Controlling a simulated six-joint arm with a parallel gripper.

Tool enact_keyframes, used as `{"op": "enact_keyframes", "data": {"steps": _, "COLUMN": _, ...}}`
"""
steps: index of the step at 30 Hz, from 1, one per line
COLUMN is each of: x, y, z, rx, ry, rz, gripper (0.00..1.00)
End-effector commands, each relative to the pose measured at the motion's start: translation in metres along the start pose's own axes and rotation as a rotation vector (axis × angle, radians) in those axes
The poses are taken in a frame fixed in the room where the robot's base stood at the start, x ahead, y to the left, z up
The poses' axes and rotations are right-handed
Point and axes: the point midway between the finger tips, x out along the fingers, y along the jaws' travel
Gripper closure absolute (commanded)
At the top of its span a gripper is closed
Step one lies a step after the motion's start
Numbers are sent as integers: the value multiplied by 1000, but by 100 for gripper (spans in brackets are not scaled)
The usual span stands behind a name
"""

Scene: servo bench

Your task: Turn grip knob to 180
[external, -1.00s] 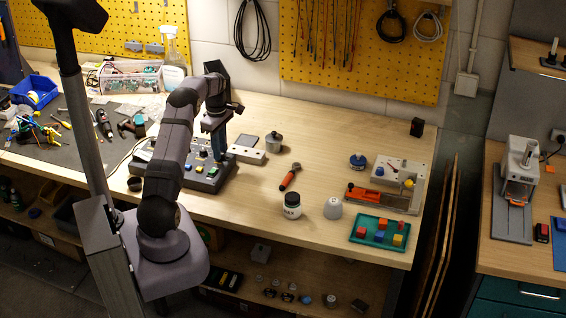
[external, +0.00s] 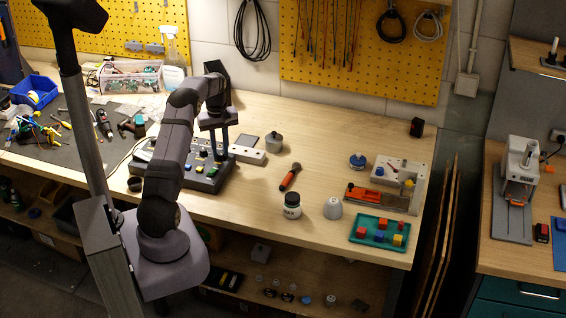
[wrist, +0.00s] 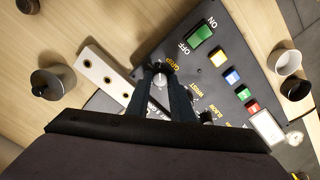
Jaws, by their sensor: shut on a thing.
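The dark control panel (external: 180,172) lies on the bench in front of my arm and shows at an angle in the wrist view (wrist: 215,70). The grip knob (wrist: 160,79), with a pale face, sits beside its yellow GRIP label. My gripper (wrist: 162,72) points down at the panel, its two dark fingers on either side of this knob and shut on it. In the external view my gripper (external: 219,158) is over the panel's right part, and the fingers hide the knob. The knob's pointer and scale cannot be read.
The panel also carries a green ON/OFF switch (wrist: 201,35), coloured buttons (wrist: 232,76) and further knobs labelled WRIST and ELBOW. A pale strip with holes (wrist: 104,72) and a grey lidded pot (wrist: 52,82) stand left of it.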

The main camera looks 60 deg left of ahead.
Motion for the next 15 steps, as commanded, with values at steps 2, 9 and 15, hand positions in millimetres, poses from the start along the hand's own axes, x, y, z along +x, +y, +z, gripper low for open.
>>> {"op": "enact_keyframes", "data": {"steps": 2, "x": -2, "y": 1, "z": -1, "rx": 16, "ry": 3, "rz": 3, "gripper": 100}}
{"op": "enact_keyframes", "data": {"steps": 9, "x": -2, "y": 1, "z": -1, "rx": 33, "ry": 4, "rz": 3, "gripper": 100}}
{"op": "enact_keyframes", "data": {"steps": 15, "x": -2, "y": 1, "z": -1, "rx": 33, "ry": 4, "rz": 3, "gripper": 100}}
